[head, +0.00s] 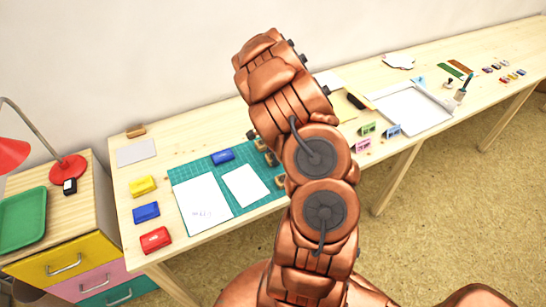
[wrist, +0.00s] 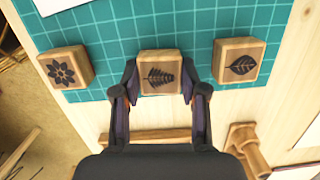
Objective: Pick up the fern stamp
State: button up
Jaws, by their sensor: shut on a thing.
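The fern stamp (wrist: 158,76), a wooden block with a dark fern picture on its top face, is in the middle of the wrist view. My gripper (wrist: 159,70) is shut on it, with one finger against each side. The stamp is at the edge of the green cutting mat (wrist: 115,30); I cannot tell whether it is lifted. A flower stamp (wrist: 65,68) is to its left and a leaf stamp (wrist: 239,61) to its right, both apart from the fingers. In the head view my arm hides the gripper and the fern stamp.
A wooden rail (wrist: 150,136) and a wooden handle-like piece (wrist: 246,145) are near the fingers. In the head view, a blue inkpad (head: 222,157) and white papers (head: 245,186) lie on the mat. Yellow, blue and red inkpads (head: 155,239) line the table's left side.

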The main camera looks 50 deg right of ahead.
aim_at(272, 157)
jog(key=shift+r+b, duration=0.65)
jog(key=shift+r, duration=0.75)
jog(key=shift+s+a+r, duration=0.15)
jog(key=shift+a, duration=0.05)
jog(key=s+a+b, duration=0.1)
jog(key=s+a, duration=0.2)
jog(key=a, duration=0.1)
jog(key=s+a+r+b, duration=0.1)
jog(key=s+a+b, duration=0.1)
jog(key=s+a, duration=0.1)
jog(key=s+a+b, duration=0.1)
jog(key=s+a, duration=0.3)
jog(key=a, duration=0.1)
jog(key=shift+r, duration=0.2)
